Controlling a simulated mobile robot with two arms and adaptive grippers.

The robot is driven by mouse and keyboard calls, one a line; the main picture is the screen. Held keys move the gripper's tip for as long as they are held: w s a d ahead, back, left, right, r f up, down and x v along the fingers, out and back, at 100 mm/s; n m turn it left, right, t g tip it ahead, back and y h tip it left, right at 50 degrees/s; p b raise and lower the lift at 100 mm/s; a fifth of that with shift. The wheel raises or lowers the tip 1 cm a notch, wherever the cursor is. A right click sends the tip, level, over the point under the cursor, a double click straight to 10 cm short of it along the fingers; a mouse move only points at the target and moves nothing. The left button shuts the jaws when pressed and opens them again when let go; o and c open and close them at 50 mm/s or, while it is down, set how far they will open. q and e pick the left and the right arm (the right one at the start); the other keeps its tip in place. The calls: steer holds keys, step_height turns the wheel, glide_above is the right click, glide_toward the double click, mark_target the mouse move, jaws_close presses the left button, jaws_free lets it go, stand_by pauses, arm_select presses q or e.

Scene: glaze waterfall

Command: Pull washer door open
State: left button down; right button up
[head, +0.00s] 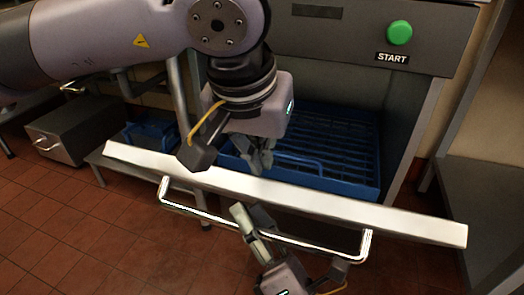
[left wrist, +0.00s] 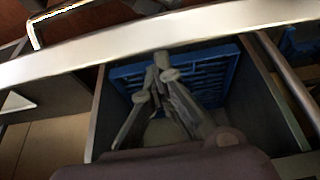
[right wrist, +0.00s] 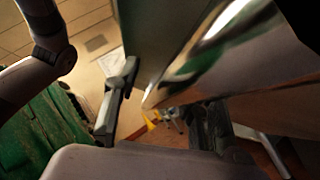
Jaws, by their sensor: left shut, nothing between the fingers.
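The washer door shows in the head view as a long pale top edge (head: 300,195) slanting across the middle, with a shiny bar handle (head: 190,210) on its front. The door edge also crosses the top of the left wrist view (left wrist: 100,58). My left gripper (head: 262,166) is shut and empty, pointing down just behind the door edge, over the blue rack. In the left wrist view its fingertips (left wrist: 162,66) are together. My right gripper (head: 250,215) is at the handle, in front of the door. Its fingers (right wrist: 165,110) are apart in the right wrist view; contact with the handle is unclear.
A blue rack (head: 345,150) sits inside the washer behind the door. The green START button (head: 399,32) is on the panel above. A metal box (head: 70,130) stands at the left, and a counter (head: 490,200) at the right. Tiled floor (head: 60,225) is free at front left.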

arm_select(q)
steer(key=shift+s+a+f, duration=0.15)
steer(key=shift+s+f, duration=0.1)
steer(key=shift+f, duration=0.05)
arm_select(e)
steer(key=shift+w+d+r, duration=0.1)
steer(key=shift+d+r, duration=0.15)
steer(key=shift+d, duration=0.05)
